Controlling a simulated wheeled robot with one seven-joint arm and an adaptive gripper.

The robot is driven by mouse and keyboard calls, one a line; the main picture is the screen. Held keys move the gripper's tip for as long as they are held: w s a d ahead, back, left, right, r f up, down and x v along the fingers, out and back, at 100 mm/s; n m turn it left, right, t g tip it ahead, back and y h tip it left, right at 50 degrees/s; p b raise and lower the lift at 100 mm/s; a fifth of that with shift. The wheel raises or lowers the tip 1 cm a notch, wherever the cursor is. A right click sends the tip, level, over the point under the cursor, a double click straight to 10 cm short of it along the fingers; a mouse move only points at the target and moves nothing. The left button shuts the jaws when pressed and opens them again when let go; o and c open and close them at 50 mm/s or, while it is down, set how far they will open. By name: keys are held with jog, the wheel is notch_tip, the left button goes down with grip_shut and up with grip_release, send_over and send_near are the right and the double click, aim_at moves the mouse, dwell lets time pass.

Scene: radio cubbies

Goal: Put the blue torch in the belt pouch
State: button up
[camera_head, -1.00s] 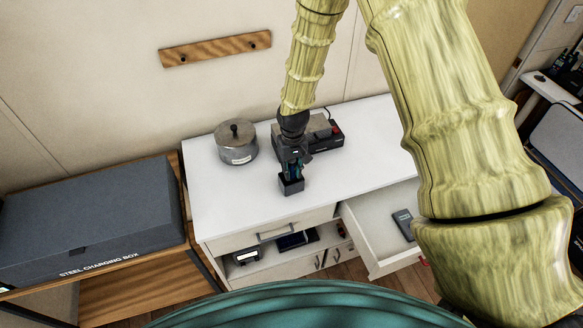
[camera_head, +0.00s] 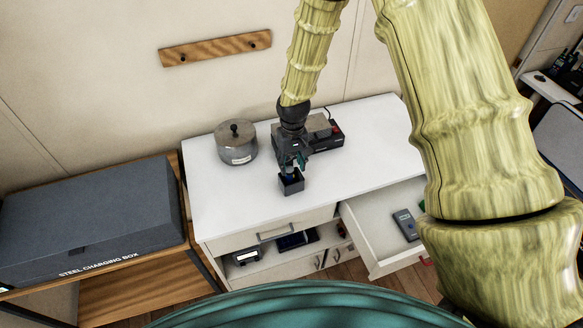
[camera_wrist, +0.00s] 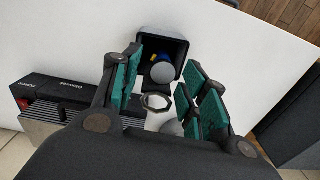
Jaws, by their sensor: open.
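The belt pouch is a small dark open-topped box (camera_head: 291,187) on the white cabinet top, near its front edge. In the wrist view the box (camera_wrist: 183,47) opens toward the camera. The blue torch (camera_head: 288,177) shows as a blue patch at the pouch's mouth. In the wrist view a blue part (camera_wrist: 163,57) with a yellow spot lies within the pouch walls. A grey round end shows beside it. My gripper (camera_head: 292,165) is just above the pouch. Its teal-padded fingers (camera_wrist: 165,85) are spread apart, either side of the grey end. The torch's lower part is hidden.
A lidded metal pot (camera_head: 237,150) stands left of my gripper. A dark charger (camera_head: 328,138) sits behind it. An open drawer (camera_head: 372,228) holds a handheld device (camera_head: 405,225). A steel charging box (camera_head: 90,215) stands at left. The cabinet's front left top is clear.

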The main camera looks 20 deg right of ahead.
jog(key=shift+r+b, duration=1.8)
jog(key=shift+r, duration=3.25)
jog(key=shift+y, duration=0.3)
jog(key=s+f, duration=0.2)
jog(key=f, duration=0.2)
jog(key=s+f, duration=0.3)
jog(key=f, duration=0.2)
jog(key=s+f, duration=0.2)
jog(key=f, duration=0.2)
jog(key=shift+s+f, duration=0.25)
jog(key=shift+s, duration=0.1)
jog(key=s+d+f, duration=0.1)
jog(key=s+f, duration=0.4)
jog(key=s, duration=0.4)
jog(key=s+d+f, duration=0.1)
jog(key=s+f, duration=0.5)
jog(key=s, duration=0.4)
jog(key=s+d+f, duration=0.1)
jog(key=s+f, duration=0.5)
jog(key=s, duration=0.4)
jog(key=shift+d+h, duration=0.15)
jog(key=shift+h, duration=0.25)
jog(key=shift+w, duration=0.1)
